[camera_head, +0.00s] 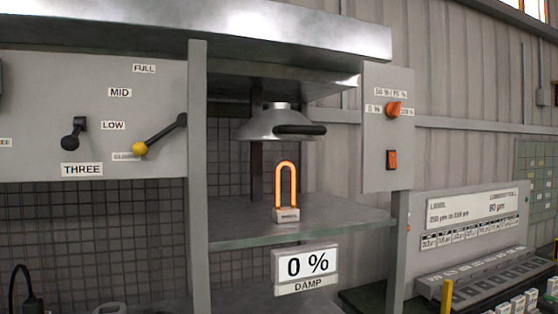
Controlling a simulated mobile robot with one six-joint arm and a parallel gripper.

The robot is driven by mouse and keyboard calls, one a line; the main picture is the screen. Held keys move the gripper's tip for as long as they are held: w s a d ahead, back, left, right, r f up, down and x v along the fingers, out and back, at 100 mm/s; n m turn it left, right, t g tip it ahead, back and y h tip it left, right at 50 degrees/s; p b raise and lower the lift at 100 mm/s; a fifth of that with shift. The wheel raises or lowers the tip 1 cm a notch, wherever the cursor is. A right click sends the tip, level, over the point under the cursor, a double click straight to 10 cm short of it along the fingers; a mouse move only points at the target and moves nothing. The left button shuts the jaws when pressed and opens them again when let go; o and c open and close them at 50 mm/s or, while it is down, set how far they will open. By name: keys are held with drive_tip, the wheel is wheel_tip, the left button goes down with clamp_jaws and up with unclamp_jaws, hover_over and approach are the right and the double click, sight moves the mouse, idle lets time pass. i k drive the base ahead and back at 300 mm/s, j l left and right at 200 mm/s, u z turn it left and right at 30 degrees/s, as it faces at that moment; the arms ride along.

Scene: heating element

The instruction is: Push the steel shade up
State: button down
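The steel shade (267,124) is a shiny cone-like hood with a dark handle (299,129) on its front right. It hangs under the upper steel plate, above and apart from the orange glowing U-shaped heating element (286,180). The element stands upright on a grey block (286,214) on the shelf (243,235). My gripper is not in view.
A panel at left has a yellow-knobbed lever (161,135) and a dark lever (73,134). A right panel has an orange knob (394,109) and an orange switch (391,160). A "0 %" DAMP sign (306,264) hangs below the shelf. Grey posts (198,180) flank the bay.

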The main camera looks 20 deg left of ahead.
sight(278, 123)
drive_tip(key=k+u, duration=0.15)
drive_tip(key=u, duration=0.7)
